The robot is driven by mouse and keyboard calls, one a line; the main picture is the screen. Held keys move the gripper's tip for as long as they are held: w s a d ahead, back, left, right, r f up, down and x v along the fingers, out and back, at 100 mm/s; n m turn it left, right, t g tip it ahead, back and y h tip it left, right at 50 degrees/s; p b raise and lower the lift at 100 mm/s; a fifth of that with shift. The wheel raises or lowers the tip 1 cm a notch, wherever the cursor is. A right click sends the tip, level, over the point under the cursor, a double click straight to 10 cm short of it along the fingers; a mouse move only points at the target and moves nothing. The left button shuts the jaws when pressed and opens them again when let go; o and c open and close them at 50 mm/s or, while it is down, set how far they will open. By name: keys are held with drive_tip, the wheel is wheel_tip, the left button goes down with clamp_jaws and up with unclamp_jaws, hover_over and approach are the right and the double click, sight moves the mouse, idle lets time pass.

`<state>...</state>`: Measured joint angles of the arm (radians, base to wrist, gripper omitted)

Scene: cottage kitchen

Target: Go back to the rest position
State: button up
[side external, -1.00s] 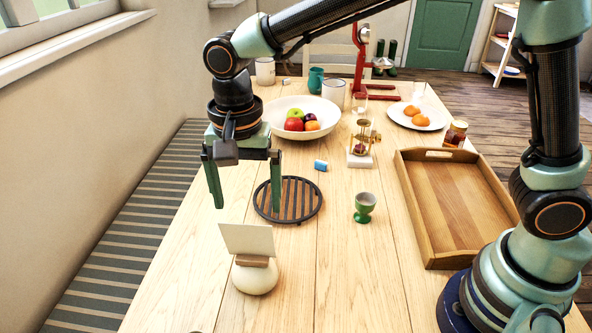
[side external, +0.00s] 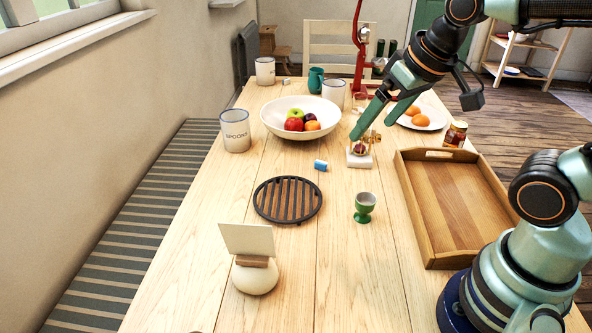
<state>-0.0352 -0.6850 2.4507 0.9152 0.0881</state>
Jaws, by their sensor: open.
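My gripper (side external: 379,116) is raised over the far right part of the table. Its two green fingers are apart with nothing between them, and they point down and to the left. In this view they partly cover a small brass-framed object (side external: 360,150) on a white base; I cannot tell how far above it they are.
A wooden tray (side external: 407,210) lies nearest my base. A green egg cup (side external: 364,208), slatted trivet (side external: 268,212), card holder (side external: 254,277), fruit bowl (side external: 272,122), white canister (side external: 236,131), jar (side external: 456,134) and red stand (side external: 357,55) are around. The front middle is clear.

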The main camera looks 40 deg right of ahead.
drive_tip(key=shift+s+d+f+n, duration=0.15)
drive_tip(key=shift+s+d+n, duration=0.2)
drive_tip(key=shift+d, duration=0.15)
